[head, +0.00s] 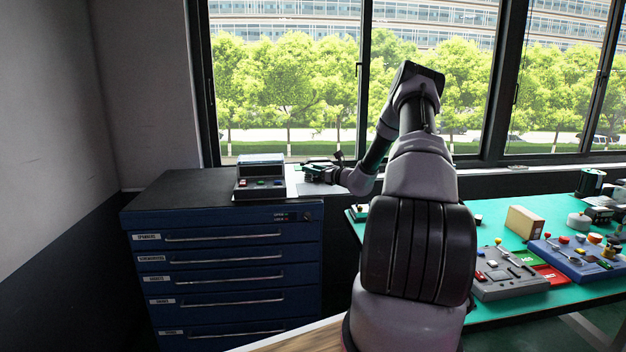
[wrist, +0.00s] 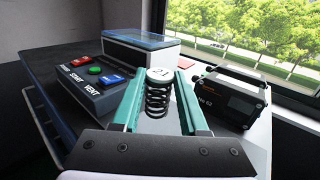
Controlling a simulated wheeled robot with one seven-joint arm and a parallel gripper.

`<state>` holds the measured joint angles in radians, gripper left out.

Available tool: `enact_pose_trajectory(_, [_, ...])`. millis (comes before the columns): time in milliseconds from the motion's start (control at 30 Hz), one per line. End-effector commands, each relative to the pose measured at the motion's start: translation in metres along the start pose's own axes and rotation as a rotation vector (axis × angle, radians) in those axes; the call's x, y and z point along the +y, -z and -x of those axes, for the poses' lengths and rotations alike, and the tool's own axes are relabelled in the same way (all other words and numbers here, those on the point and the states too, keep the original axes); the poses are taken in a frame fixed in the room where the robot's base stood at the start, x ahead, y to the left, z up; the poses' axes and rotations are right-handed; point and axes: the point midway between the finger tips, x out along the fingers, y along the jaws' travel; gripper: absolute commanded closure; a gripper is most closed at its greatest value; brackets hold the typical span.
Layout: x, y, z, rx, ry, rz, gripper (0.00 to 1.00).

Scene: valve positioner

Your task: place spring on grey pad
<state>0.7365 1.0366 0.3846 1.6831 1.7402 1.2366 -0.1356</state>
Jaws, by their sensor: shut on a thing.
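The spring (wrist: 157,101) is a black coil with a light, marked round cap on top. It stands upright between the teal fingers of my gripper (wrist: 159,88) in the wrist view. My gripper is shut on it. In the head view my gripper (head: 310,172) is small and dark, at the far right of the blue cabinet's top, and the spring cannot be made out there. A pale surface lies below and around the fingers in the wrist view. I cannot tell whether the grey pad is part of it, or whether the spring touches anything below.
A device with red, green and blue buttons (wrist: 95,72) stands close left of my fingers. A black instrument (wrist: 233,98) stands close right, by the window. The blue drawer cabinet (head: 238,262) has bare black top at left. A green workbench (head: 490,228) with several devices is at right.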

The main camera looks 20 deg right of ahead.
Motion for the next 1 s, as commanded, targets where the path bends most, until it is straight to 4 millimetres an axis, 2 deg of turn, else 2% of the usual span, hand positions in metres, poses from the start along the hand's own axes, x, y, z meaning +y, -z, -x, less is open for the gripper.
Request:
enact_pose_trajectory(267, [0.0,0.035,0.0,0.0,0.0,-0.002,1.0])
enact_pose_trajectory(633, [0.0,0.039,0.0,0.0,0.0,0.0,1.0])
enact_pose_trajectory(667, [0.0,0.039,0.0,0.0,0.0,0.0,0.53])
enact_pose_trajectory(700, [0.0,0.039,0.0,0.0,0.0,0.0,0.38])
enact_pose_trajectory(733, [0.0,0.039,0.0,0.0,0.0,0.0,0.27])
enact_pose_trajectory(1000, [0.0,0.039,0.0,0.0,0.0,0.0,0.27])
